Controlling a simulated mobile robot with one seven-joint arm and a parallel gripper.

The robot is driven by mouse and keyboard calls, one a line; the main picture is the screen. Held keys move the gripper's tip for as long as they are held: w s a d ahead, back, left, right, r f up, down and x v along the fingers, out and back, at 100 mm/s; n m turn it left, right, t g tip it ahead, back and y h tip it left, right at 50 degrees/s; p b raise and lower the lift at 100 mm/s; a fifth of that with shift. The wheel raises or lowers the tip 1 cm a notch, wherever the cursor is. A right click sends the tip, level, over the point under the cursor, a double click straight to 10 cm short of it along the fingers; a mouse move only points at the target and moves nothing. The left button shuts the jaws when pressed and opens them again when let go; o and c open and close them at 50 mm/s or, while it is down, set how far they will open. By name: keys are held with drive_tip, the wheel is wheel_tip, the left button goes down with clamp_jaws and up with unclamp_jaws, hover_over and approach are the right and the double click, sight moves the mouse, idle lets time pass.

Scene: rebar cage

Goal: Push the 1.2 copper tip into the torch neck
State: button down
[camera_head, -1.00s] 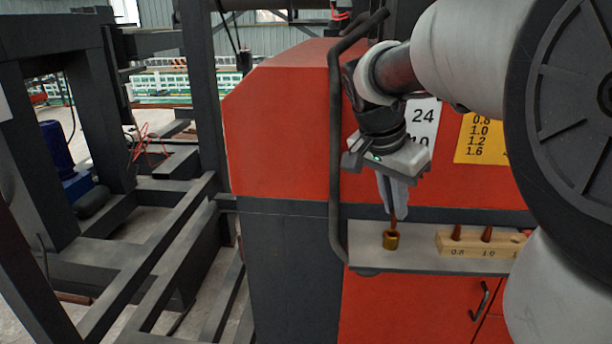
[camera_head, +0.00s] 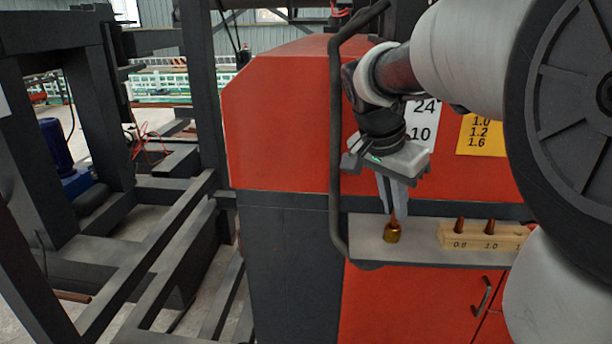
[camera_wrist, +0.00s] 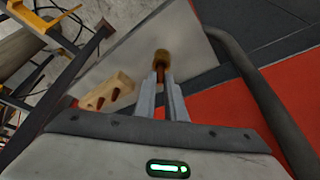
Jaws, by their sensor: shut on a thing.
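My gripper (camera_head: 394,211) points down over the grey shelf and is shut on the copper tip (camera_head: 394,220). The tip shows between the fingers in the wrist view (camera_wrist: 160,76). The brass torch neck (camera_head: 392,233) stands upright on the shelf directly below; it also shows in the wrist view (camera_wrist: 161,58). The tip's lower end meets the top of the neck; how deep it sits inside, I cannot tell. The tip's upper part is hidden by the fingers.
A wooden rack (camera_head: 470,236) marked 0.8 and 1.0 holds copper tips on the shelf (camera_head: 366,247), right of the neck. A dark bent pipe (camera_head: 336,150) runs along the shelf's left end. The red cabinet (camera_head: 280,130) stands behind. The shelf between neck and rack is clear.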

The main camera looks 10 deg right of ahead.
drive_tip(key=shift+f+b, duration=0.45)
drive_tip(key=shift+f, duration=0.15)
drive_tip(key=c, duration=1.7)
unclamp_jaws()
drive_tip(key=shift+c, duration=0.2)
drive_tip(key=p+v, duration=0.2)
drive_tip(key=v, duration=1.5)
drive_tip(key=shift+r, duration=0.2)
drive_tip(key=shift+a, duration=0.2)
drive_tip(key=s+a+f+n+t+y+p, duration=0.3)
drive_tip(key=s+a+f+n+p, duration=0.2)
drive_tip(key=s+f+n, duration=0.6)
drive_tip(key=shift+s+a+f+n+y, duration=0.45)
drive_tip(key=shift+s+n, duration=0.15)
drive_tip(key=shift+s, duration=0.4)
